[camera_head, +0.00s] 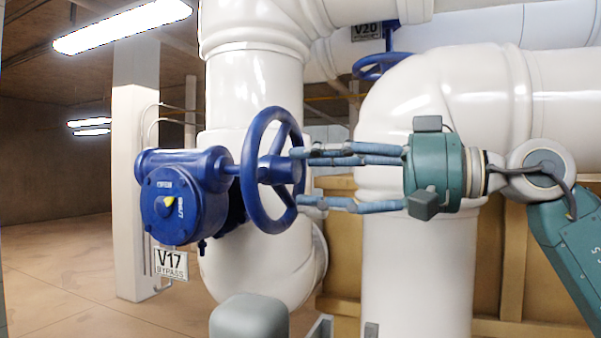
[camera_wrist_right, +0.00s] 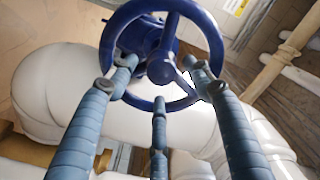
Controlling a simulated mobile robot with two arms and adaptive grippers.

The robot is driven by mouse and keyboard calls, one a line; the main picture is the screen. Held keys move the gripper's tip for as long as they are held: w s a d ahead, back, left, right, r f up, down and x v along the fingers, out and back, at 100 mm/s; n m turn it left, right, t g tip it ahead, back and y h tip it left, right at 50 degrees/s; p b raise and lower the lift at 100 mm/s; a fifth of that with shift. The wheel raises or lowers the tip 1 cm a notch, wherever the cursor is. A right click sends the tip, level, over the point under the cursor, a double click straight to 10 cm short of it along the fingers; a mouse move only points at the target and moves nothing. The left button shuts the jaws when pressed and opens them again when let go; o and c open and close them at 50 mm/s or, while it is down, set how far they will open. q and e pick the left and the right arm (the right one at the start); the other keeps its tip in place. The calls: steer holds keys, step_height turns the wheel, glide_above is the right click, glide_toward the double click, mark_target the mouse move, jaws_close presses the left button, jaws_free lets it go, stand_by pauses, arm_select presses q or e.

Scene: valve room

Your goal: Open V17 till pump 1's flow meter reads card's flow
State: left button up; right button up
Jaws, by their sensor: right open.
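The blue handwheel of V17 (camera_head: 250,178) stands upright on the side of its blue gearbox (camera_head: 178,197), which has a round face with a yellow pointer. A tag reading V17 BYPASS (camera_head: 170,263) hangs below it. My right gripper (camera_head: 298,177) reaches the wheel from the right, its open fingers at the wheel's near side around the hub height. In the right wrist view the wheel (camera_wrist_right: 112,38) lies ahead, with three fingers (camera_wrist_right: 159,85) spread at its hub and spokes. Whether they touch it I cannot tell. My left gripper, the flow meter and the card are not in view.
Large white pipes (camera_head: 415,240) stand behind and right of the wheel. A second blue wheel (camera_head: 382,66) with a V20 tag (camera_head: 367,31) is higher up behind. A white column (camera_head: 135,190) stands left. The floor (camera_head: 60,265) at left is clear.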

steer(key=v, duration=0.9)
